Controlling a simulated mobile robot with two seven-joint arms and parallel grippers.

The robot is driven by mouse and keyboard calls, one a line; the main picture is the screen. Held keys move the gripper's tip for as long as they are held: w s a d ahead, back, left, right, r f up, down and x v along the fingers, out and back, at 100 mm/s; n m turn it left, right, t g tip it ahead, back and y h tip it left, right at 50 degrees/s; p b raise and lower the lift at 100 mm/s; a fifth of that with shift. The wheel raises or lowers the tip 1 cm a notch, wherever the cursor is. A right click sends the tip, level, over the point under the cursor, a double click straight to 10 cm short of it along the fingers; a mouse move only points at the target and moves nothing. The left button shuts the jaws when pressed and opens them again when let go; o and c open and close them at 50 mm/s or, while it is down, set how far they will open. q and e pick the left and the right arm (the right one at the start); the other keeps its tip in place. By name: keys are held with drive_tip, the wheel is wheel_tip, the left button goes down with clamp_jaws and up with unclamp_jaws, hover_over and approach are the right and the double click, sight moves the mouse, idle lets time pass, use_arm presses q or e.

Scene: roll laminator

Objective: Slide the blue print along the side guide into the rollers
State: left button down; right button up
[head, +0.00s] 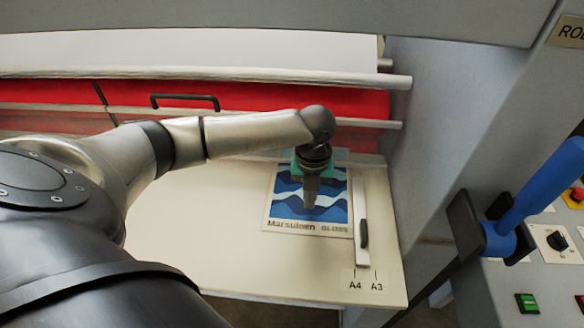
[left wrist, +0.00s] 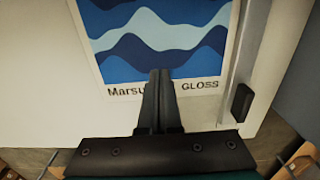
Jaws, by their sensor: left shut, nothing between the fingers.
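The blue print (head: 283,208) lies flat on the feed table, with blue wave bands and a caption strip along its near edge. It also shows in the left wrist view (left wrist: 120,60). My left gripper (head: 310,205) points down over the print, its fingers shut and empty. In the left wrist view the fingertips (left wrist: 160,75) overlap the print's lower middle; I cannot tell whether they touch it. The side guide (head: 361,225) is a pale strip with a black handle, close along the print's right edge. The rollers (head: 240,78) lie beyond the print at the back. My right gripper is out of view.
The cream feed table (head: 240,260) is clear left of and in front of the print. A grey side housing (head: 440,110) stands to the right. A blue lever (head: 545,185) and a control panel (head: 550,250) are at the far right. A red cover (head: 250,100) with a black handle runs across the back.

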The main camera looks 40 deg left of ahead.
use_arm(q)
drive_tip(key=shift+f, duration=0.45)
drive_tip(key=shift+f, duration=0.1)
drive_tip(key=shift+f+b, duration=0.6)
drive_tip(key=shift+f, duration=0.2)
drive_tip(key=shift+r, duration=0.1)
drive_tip(key=shift+p, duration=0.35)
idle(0.7)
drive_tip(key=shift+w+a+b, duration=0.35)
drive_tip(key=shift+w+a, duration=0.1)
drive_tip(key=shift+w, duration=0.45)
drive_tip(key=shift+w+a+b, duration=0.35)
drive_tip(key=shift+w+a, duration=0.1)
drive_tip(key=shift+w, duration=0.4)
drive_tip(key=shift+w, duration=0.1)
